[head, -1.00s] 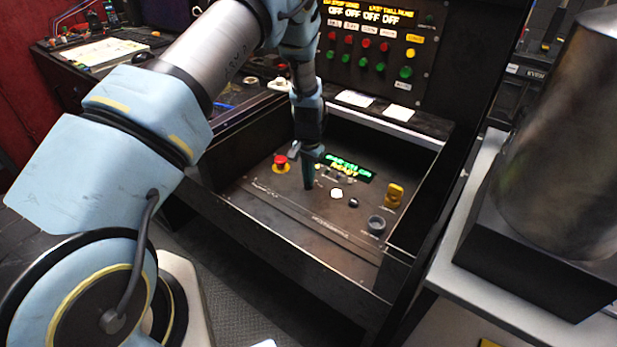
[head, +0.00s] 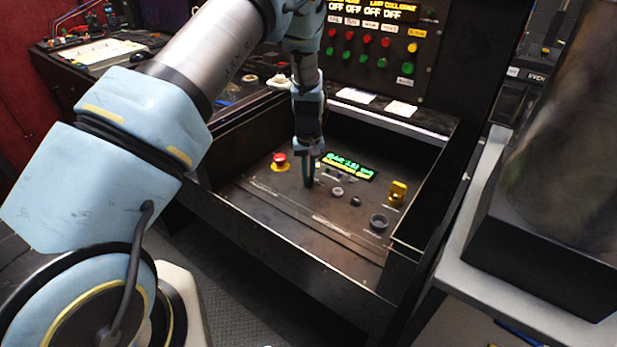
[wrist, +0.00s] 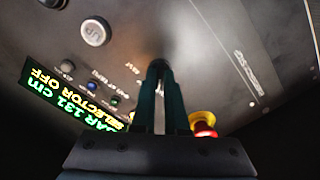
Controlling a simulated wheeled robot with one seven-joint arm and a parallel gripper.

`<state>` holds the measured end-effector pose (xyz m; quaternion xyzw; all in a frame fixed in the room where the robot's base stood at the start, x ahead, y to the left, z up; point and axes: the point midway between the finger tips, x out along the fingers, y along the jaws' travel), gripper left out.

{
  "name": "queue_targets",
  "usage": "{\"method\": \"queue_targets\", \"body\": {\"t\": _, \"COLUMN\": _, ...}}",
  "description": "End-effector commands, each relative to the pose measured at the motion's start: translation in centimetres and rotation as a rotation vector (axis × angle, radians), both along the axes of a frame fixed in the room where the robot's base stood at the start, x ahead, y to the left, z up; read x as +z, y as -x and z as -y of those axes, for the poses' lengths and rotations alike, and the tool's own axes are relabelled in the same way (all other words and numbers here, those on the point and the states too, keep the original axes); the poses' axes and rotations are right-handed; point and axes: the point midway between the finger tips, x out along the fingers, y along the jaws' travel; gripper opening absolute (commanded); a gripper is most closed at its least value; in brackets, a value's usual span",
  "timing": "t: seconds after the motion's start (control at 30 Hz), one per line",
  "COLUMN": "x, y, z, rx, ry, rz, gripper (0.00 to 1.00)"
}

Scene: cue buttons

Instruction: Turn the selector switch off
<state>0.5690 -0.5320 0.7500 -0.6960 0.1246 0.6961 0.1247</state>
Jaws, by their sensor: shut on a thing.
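My gripper (head: 308,185) points down onto the sloped control panel (head: 310,222), left of the round button. In the wrist view its two dark green fingers (wrist: 160,68) are close together, with their tips at the panel. The selector switch is hidden between the fingertips, so its angle cannot be seen. The green-lettered display (head: 348,166) is lit; in the wrist view the display (wrist: 72,92) shows upside down and reads "SELECTOR OFF" with "131 cm" in its other line.
A red mushroom button (head: 280,160) is left of my gripper. A round button (head: 337,192), a small dark button (head: 355,201), a yellow switch (head: 398,193) and a dark knob (head: 378,222) are to the right. Raised side walls (head: 425,205) box in the panel.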

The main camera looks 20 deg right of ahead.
Motion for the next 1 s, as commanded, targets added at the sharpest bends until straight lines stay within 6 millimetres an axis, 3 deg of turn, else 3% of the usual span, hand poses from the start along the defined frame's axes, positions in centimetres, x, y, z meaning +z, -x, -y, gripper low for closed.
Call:
{"method": "queue_targets", "body": {"t": 0.73, "x": 0.06, "y": -0.02, "z": 0.02, "rx": 0.093, "ry": 0.000, "rz": 0.001, "gripper": 0.00}}
{"method": "queue_targets", "body": {"t": 0.77, "x": 0.06, "y": -0.02, "z": 0.02, "rx": 0.092, "ry": 0.000, "rz": 0.001, "gripper": 0.15}}
{"method": "queue_targets", "body": {"t": 1.0, "x": 0.04, "y": -0.01, "z": 0.01, "rx": 0.091, "ry": 0.000, "rz": 0.000, "gripper": 0.41}}
